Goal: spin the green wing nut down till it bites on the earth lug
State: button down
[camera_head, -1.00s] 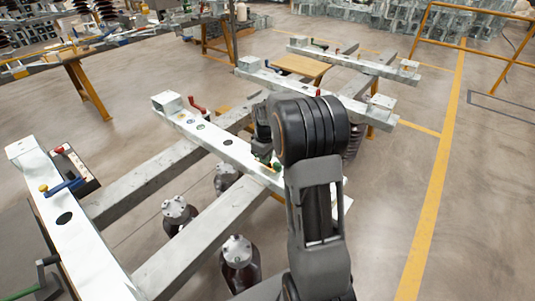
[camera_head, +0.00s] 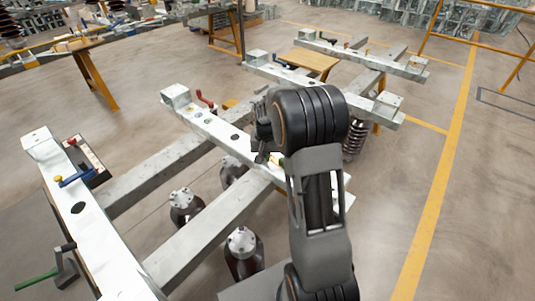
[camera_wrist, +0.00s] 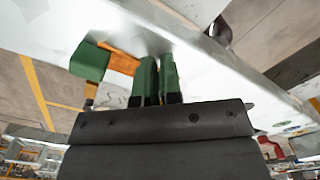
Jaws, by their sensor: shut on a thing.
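In the wrist view, green pieces that look like the wings of the wing nut (camera_wrist: 168,75) stand side by side at the dark fingertips of my gripper (camera_wrist: 156,98). My gripper is shut on the wing nut, close against the pale beam. An orange, copper-like plate, probably the earth lug (camera_wrist: 120,62), shows to the left of the wings. In the head view my gripper (camera_head: 263,148) is over the middle beam, and my arm hides most of that spot. Whether the nut touches the lug cannot be seen.
A green block (camera_wrist: 90,62) sits left of the lug. The middle beam (camera_head: 208,123) carries a red crank handle (camera_head: 205,98). Dark insulators (camera_head: 243,255) stand below. Open floor lies right.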

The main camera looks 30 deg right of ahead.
jog(key=m, duration=0.3)
jog(key=w+m, duration=0.1)
jog(key=shift+a+r+m+p, duration=0.25)
jog(key=shift+a+m+p, duration=0.05)
jog(key=shift+p, duration=0.1)
jog(key=m, duration=0.2)
jog(key=w+m, duration=0.1)
jog(key=m, duration=0.2)
jog(key=shift+w+a+m+p, duration=0.1)
jog(key=shift+a+m+p, duration=0.1)
jog(key=shift+m+p, duration=0.15)
jog(key=m, duration=0.2)
jog(key=w+m, duration=0.1)
jog(key=m, duration=0.2)
jog(key=shift+p, duration=0.35)
jog(key=m, duration=0.3)
jog(key=w+m, duration=0.1)
jog(key=m, duration=0.1)
jog(key=shift+d, duration=0.25)
jog(key=shift+f, duration=0.1)
jog(key=c, duration=1.3)
grip_release()
jog(key=shift+s+d, duration=0.1)
jog(key=shift+d, duration=0.05)
jog(key=shift+o, duration=0.8)
jog(key=shift+a+f, duration=0.1)
jog(key=shift+a, duration=0.1)
